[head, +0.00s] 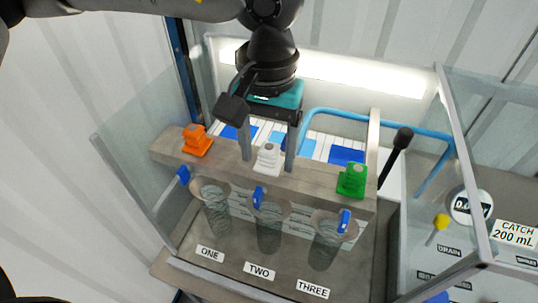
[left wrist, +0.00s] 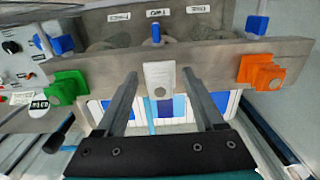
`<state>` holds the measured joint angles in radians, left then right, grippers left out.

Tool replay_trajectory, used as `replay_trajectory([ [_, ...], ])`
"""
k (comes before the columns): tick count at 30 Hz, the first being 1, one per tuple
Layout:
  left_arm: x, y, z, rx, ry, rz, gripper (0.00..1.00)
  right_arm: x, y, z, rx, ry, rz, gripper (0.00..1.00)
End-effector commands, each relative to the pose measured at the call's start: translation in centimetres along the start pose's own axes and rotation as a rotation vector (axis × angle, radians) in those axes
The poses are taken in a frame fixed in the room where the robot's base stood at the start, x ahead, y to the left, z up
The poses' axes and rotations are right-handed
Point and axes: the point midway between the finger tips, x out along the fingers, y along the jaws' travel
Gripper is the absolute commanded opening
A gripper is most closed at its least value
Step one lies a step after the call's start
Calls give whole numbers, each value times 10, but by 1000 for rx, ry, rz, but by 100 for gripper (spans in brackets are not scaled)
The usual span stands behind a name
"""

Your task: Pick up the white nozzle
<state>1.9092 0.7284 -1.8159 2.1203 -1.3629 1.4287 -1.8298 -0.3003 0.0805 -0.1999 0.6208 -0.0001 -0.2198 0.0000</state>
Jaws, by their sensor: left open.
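The white nozzle (head: 268,158) sits on the grey beam between the orange nozzle (head: 197,141) and the green nozzle (head: 352,180). It also shows in the left wrist view (left wrist: 159,77), between my fingertips and slightly beyond them. My left gripper (head: 268,160) is open above the beam, with one finger on each side of the white nozzle. A gap shows on both sides, and the gripper (left wrist: 160,75) holds nothing. I cannot tell how far the fingertips are above the beam. My right gripper is not in view.
The grey beam (head: 310,186) spans the bench above three clear cylinders labelled ONE, TWO and THREE, each with a blue tab (head: 258,197). Clear panels enclose the sides. A black-knobbed lever (head: 403,138) and a blue pipe (head: 370,119) stand right of the beam.

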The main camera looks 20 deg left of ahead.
Motion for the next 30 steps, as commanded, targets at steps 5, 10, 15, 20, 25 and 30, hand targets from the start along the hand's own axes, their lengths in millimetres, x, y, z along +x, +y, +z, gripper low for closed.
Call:
replay_trajectory([
  [5, 0, 0, 0, 0, 0, 0, 68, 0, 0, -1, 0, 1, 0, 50],
  [10, 0, 0, 0, 0, 1, 0, 49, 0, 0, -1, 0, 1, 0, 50],
  [15, 0, 0, 0, 0, 1, 0, 30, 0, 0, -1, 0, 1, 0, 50],
  [20, 0, 0, 0, 0, 1, 0, 12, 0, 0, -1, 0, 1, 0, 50],
  [25, -1, 0, 0, 0, 1, 0, 0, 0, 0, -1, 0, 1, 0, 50],
  [30, -1, 0, 0, 0, 1, 0, 0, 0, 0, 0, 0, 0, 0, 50],
])
